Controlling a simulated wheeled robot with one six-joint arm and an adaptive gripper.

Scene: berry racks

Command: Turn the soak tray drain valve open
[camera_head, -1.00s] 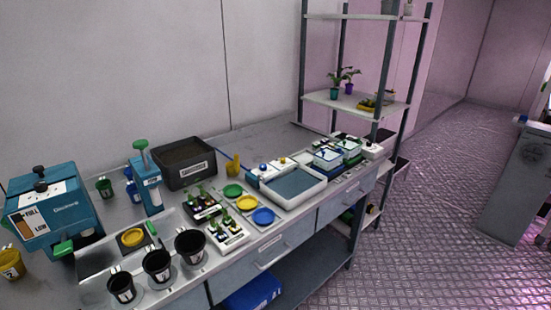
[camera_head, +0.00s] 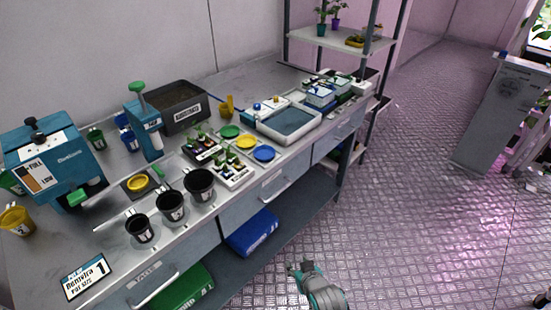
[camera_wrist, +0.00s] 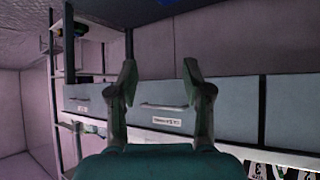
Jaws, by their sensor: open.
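The soak tray (camera_head: 291,133), a white rectangular tray with a dark blue-grey inside, sits on the bench right of the coloured discs. A small unit with a blue knob (camera_head: 257,107) and a yellow knob (camera_head: 276,99) stands at its back left edge. I cannot tell which part is the drain valve. My gripper (camera_head: 302,264) is low in front of the bench, well apart from the tray. In the wrist view my gripper (camera_wrist: 158,72) shows two spread fingers with nothing between them, facing the drawer fronts. The tray is not seen there.
The bench (camera_head: 110,225) holds black pots (camera_head: 170,206), a teal machine (camera_head: 52,160), a dark soil bin (camera_head: 178,108) and blue boxes (camera_head: 320,97). A shelf rack (camera_head: 345,40) stands at the far end. A drawer handle (camera_head: 275,190) juts from the front. The floor in front is clear.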

